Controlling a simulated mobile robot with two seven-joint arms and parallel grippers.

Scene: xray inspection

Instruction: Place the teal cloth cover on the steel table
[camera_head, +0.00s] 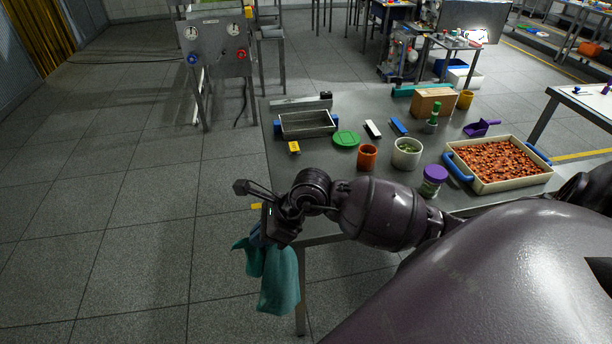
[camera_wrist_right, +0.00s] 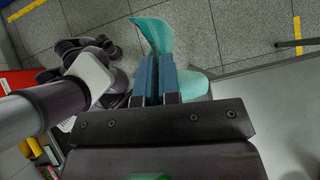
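The teal cloth cover (camera_head: 279,281) hangs down in folds from my right gripper (camera_head: 259,232), off the front left corner of the steel table (camera_head: 318,168). In the right wrist view the cloth (camera_wrist_right: 152,35) comes out between the two blue-padded fingers of the right gripper (camera_wrist_right: 157,68). The fingers are close together on it, and more cloth shows to their right. The cloth hangs over the floor, beside the table; the wrist view shows the table edge at right. My left gripper is not in view.
The table holds a metal tray (camera_head: 307,124), a green lid (camera_head: 346,138), an orange cup (camera_head: 367,157), a white pot (camera_head: 406,153), a purple-lidded jar (camera_head: 433,181) and a bin of reddish pieces (camera_head: 500,163). Its front left part is mostly bare. Open floor lies left.

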